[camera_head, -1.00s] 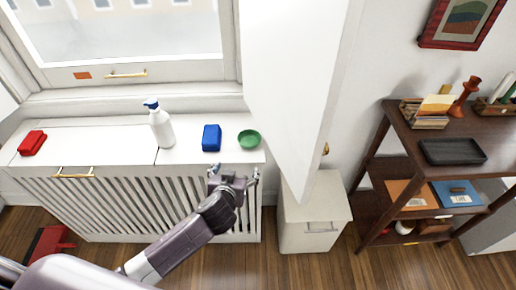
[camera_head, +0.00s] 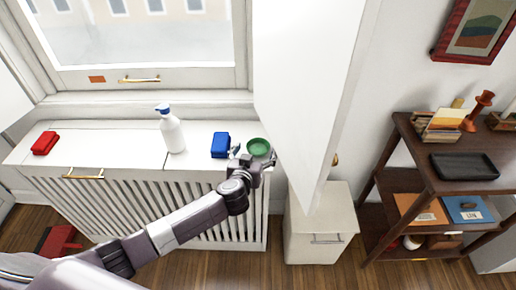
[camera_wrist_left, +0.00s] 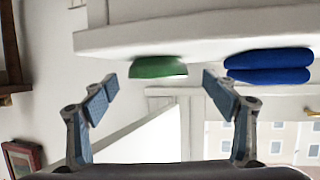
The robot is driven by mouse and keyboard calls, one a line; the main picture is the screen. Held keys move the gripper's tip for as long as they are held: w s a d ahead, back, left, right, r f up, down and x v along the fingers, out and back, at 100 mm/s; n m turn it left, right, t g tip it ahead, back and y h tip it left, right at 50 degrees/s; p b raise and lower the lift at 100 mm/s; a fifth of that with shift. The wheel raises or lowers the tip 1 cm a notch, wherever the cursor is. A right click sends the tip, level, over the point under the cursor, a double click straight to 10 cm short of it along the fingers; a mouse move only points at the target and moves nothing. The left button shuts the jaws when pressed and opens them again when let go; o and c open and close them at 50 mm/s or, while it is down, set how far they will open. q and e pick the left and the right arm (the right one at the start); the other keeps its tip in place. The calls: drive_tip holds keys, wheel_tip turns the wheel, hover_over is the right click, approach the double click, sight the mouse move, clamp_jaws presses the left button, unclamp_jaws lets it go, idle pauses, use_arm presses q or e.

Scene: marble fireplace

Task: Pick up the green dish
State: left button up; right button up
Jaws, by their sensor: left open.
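The green dish (camera_head: 258,147) is a small round bowl on the white window-sill cabinet top (camera_head: 100,147), near its right end. In the left wrist view, which is upside down, the green dish (camera_wrist_left: 158,67) shows side-on between and just beyond the two fingertips. My left gripper (camera_head: 255,158) is open at the front of the dish, with a finger to either side of it. In the left wrist view my left gripper (camera_wrist_left: 155,88) holds nothing. My right gripper is not in view.
A white spray bottle (camera_head: 171,131) and a red object (camera_head: 45,143) stand further left. A white panel (camera_head: 310,90) rises right of the dish. A dark shelf (camera_head: 450,165) stands at the right.

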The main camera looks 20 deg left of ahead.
sight(260, 142)
use_arm(q)
drive_tip(key=shift+x, duration=1.7)
drive_tip(key=shift+d, duration=0.1)
drive_tip(key=c, duration=1.2)
drive_tip(key=shift+c, duration=0.6)
drive_tip(key=shift+r, duration=0.1)
